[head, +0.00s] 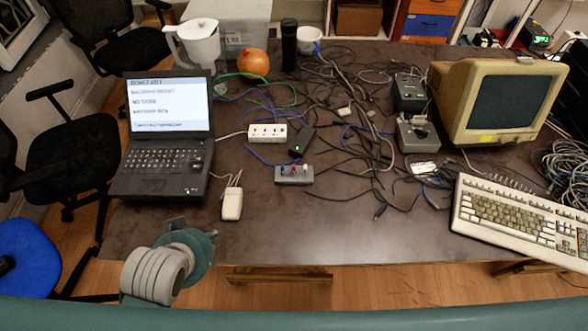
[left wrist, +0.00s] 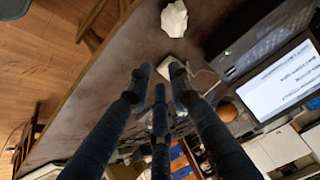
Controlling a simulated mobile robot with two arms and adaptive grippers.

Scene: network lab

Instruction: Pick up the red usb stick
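A small grey hub (head: 294,176) lies near the middle of the table in the head view. Several small sticks stand in its top, and one looks red (head: 297,168); it is too small to make out well. My left gripper (head: 175,224) is over the table's front left edge, in front of the laptop and well apart from the hub. In the left wrist view its three fingers (left wrist: 158,80) are spread with nothing between them. I cannot pick out the red stick in that view. My right gripper is not in view.
The front middle of the table (head: 330,230) is clear.

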